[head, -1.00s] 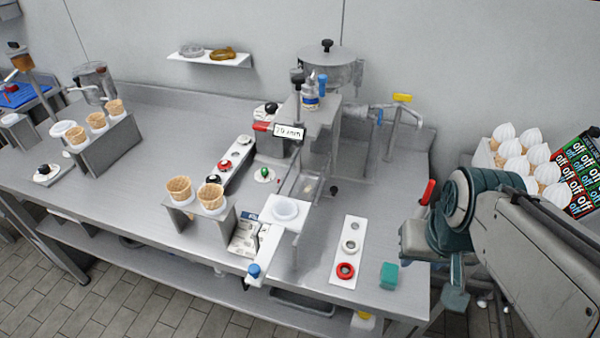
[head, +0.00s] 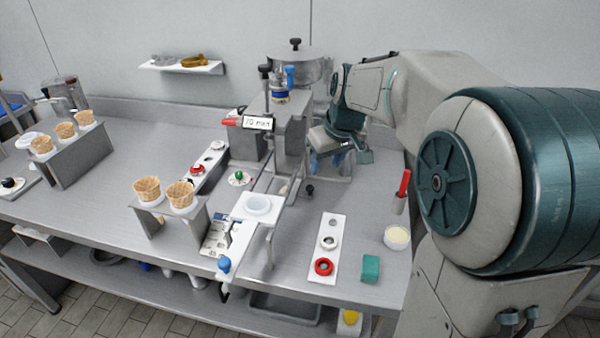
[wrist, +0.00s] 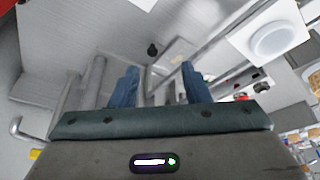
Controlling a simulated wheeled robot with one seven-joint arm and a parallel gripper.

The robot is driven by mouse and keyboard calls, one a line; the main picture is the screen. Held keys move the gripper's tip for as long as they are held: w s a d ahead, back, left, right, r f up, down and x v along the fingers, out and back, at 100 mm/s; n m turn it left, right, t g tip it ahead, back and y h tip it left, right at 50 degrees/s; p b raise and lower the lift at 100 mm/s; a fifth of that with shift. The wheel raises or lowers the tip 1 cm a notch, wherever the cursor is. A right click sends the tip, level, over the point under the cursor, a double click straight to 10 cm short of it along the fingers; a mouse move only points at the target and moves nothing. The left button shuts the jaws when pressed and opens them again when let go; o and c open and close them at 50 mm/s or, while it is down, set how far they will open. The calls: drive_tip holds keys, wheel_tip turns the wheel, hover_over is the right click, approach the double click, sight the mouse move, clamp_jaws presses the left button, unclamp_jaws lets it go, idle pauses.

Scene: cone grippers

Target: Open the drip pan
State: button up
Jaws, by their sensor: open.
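A small black knob (head: 309,190) stands low at the front of the grey metal machine (head: 290,135); it may be the drip pan's handle, but the pan itself is hard to make out. The knob also shows in the wrist view (wrist: 152,50), ahead of my fingers and near the middle between them. My gripper (head: 330,163) is beside the machine's right side, a little behind and above the knob. In the wrist view, its two blue fingers (wrist: 160,82) are apart with nothing held between them. The machine's right side is partly hidden by my arm.
A white platform with a round dish (head: 258,205) stands left of the knob. A white strip with rings (head: 328,245), a green block (head: 370,268), a cup (head: 397,237) and a red-handled tool (head: 403,185) lie right. Cones in a stand (head: 165,195) are left.

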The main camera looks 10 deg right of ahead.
drive_tip(key=n+b, duration=0.1)
approach(310, 187)
drive_tip(key=shift+y, duration=0.3)
drive_tip(key=x, duration=0.8)
drive_tip(key=shift+w+d+f, duration=0.1)
drive_tip(key=shift+w+d, duration=0.05)
drive_tip(key=shift+d, duration=0.1)
clamp_jaws()
